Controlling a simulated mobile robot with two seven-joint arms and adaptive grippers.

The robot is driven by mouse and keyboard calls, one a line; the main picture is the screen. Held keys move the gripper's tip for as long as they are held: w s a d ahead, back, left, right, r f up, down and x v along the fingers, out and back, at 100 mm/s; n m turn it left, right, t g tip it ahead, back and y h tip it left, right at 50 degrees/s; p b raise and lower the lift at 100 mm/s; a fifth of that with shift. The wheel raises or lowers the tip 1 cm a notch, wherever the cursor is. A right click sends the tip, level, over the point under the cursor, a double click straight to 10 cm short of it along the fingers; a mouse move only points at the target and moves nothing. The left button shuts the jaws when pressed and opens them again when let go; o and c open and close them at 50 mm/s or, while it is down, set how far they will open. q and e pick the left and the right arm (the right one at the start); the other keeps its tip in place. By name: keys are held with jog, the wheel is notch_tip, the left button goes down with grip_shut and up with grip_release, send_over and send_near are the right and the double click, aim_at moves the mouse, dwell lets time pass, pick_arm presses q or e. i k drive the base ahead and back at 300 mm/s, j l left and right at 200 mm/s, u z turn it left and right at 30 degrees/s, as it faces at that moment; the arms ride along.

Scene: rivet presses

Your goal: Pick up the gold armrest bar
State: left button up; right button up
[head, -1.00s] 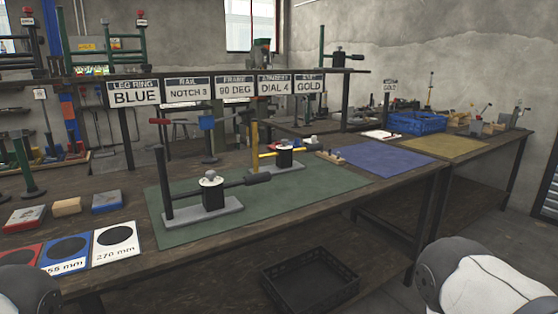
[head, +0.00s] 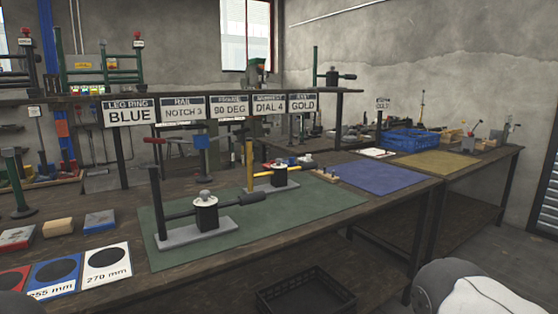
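I cannot pick out the gold armrest bar there with certainty. A yellow upright post (head: 249,165) rises from the second press on the green mat (head: 310,210); I cannot tell whether it is the bar. The nearer press (head: 206,214) has a black post and a black lever on a grey base.
A blue mat (head: 382,178), a tan mat (head: 450,163) and a blue crate (head: 410,140) lie to the right. A black crate (head: 305,295) sits below the front edge. Both coloured mats look clear.

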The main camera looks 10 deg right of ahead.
aim_at(280, 183)
jog(key=i+l+u, duration=0.15)
jog(key=i+l, duration=0.15)
jog(key=i+l+u, duration=0.1)
jog(key=i+l, duration=0.25)
jog(key=i+l+u, duration=0.15)
jog(key=i+l, duration=0.2)
jog(key=i+l+u, duration=0.15)
jog(key=i+l, duration=0.15)
jog(key=l, duration=0.15)
jog(key=i+l+u, duration=0.15)
jog(key=i+l, duration=0.15)
jog(key=l, duration=0.15)
jog(key=i+l+u, duration=0.1)
jog(key=i+l, duration=0.15)
jog(key=l, duration=0.2)
